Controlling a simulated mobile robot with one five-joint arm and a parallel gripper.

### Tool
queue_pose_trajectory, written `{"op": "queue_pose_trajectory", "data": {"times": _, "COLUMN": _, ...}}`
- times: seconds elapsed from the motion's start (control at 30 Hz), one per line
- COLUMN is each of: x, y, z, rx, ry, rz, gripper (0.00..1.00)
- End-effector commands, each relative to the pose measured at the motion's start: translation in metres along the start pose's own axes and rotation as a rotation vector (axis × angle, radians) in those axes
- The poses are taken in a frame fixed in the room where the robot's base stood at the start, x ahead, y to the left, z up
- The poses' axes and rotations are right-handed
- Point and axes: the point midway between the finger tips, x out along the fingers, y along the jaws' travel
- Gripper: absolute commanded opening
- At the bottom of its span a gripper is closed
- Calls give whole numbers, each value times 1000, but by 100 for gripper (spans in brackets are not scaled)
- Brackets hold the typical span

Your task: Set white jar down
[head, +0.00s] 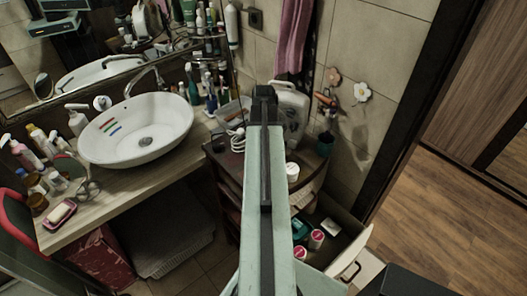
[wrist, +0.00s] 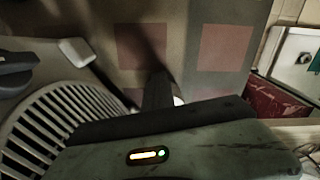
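A small white jar (head: 292,171) shows just right of my arm in the head view, at the top of the wooden cabinet (head: 308,188). I cannot tell whether it rests there or is held. In the wrist view, a dark finger of my gripper (wrist: 158,92) points away from the camera. A small white sliver (wrist: 178,101) shows right beside this finger; most of it is hidden, and I cannot tell if it is the jar. My arm hides the gripper in the head view, so its opening does not show.
A pale appliance (head: 291,106) stands at the back of the cabinet; its grille (wrist: 48,125) fills the left of the wrist view. An open drawer (head: 345,243) with several items juts out below. The white basin (head: 137,130) and bottles are to the left.

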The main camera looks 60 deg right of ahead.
Motion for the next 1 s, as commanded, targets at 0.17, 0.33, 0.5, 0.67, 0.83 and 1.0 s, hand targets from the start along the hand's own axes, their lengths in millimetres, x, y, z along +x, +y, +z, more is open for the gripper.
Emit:
{"op": "queue_pose_trajectory", "data": {"times": 0.17, "x": 0, "y": 0, "z": 0, "rx": 0, "ry": 0, "rz": 0, "gripper": 0}}
{"op": "queue_pose_trajectory", "data": {"times": 0.33, "x": 0, "y": -1, "z": 0, "rx": -1, "ry": 0, "rz": 0, "gripper": 43}}
{"op": "queue_pose_trajectory", "data": {"times": 0.5, "x": 0, "y": -1, "z": 0, "rx": -1, "ry": 0, "rz": 0, "gripper": 76}}
{"op": "queue_pose_trajectory", "data": {"times": 0.67, "x": 0, "y": -1, "z": 0, "rx": -1, "ry": 0, "rz": 0, "gripper": 76}}
{"op": "queue_pose_trajectory", "data": {"times": 0.83, "x": -3, "y": -1, "z": 0, "rx": -1, "ry": 0, "rz": 0, "gripper": 76}}
{"op": "queue_pose_trajectory", "data": {"times": 1.0, "x": -22, "y": -1, "z": 0, "rx": -1, "ry": 0, "rz": 0, "gripper": 76}}
